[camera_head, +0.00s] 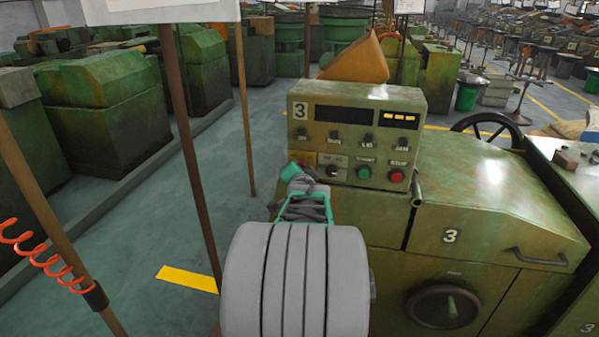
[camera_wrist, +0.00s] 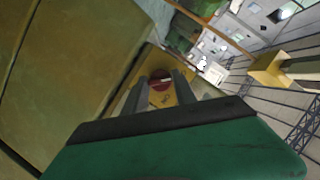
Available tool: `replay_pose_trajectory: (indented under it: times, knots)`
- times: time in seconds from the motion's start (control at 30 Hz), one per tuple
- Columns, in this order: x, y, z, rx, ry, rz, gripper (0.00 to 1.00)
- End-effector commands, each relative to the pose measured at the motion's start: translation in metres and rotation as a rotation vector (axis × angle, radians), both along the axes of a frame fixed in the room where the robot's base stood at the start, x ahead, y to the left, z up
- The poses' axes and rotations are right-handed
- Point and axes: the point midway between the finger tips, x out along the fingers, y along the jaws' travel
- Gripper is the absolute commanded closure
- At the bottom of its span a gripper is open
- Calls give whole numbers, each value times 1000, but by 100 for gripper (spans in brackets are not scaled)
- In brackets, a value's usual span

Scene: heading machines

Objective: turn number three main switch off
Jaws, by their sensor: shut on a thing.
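The machine marked 3 has a green control box (camera_head: 355,110) on top. At its lower left corner is a yellow plate, with a red rotary knob (camera_head: 293,163) that I take for the main switch, mostly hidden by my gripper. In the wrist view the red knob (camera_wrist: 160,78) sits on the yellow plate (camera_wrist: 184,92), between my two grey fingers. Its pale mark shows, but I cannot tell the position. My gripper (camera_head: 297,172) is at the knob and shut on it; it also shows in the wrist view (camera_wrist: 160,88).
Right of the knob are a black selector (camera_head: 332,171), a green button (camera_head: 364,172) and a red button (camera_head: 397,176). A large round dial (camera_head: 443,306) is on the front below. A brown post (camera_head: 190,150) stands left of my arm. The aisle floor (camera_head: 215,175) is clear.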

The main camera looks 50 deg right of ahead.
Motion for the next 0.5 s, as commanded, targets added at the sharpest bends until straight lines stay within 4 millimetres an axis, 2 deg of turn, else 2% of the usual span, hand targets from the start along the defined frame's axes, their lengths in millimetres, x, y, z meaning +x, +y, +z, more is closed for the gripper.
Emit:
replay_pose_trajectory:
  times: [0.03,0.07,0.3,0.5]
  knots:
    - [0,0,-2,2,3,0,100]
    - [0,0,-2,2,3,0,65]
    - [0,0,-1,1,1,0,45]
    - [0,0,-1,2,0,0,45]
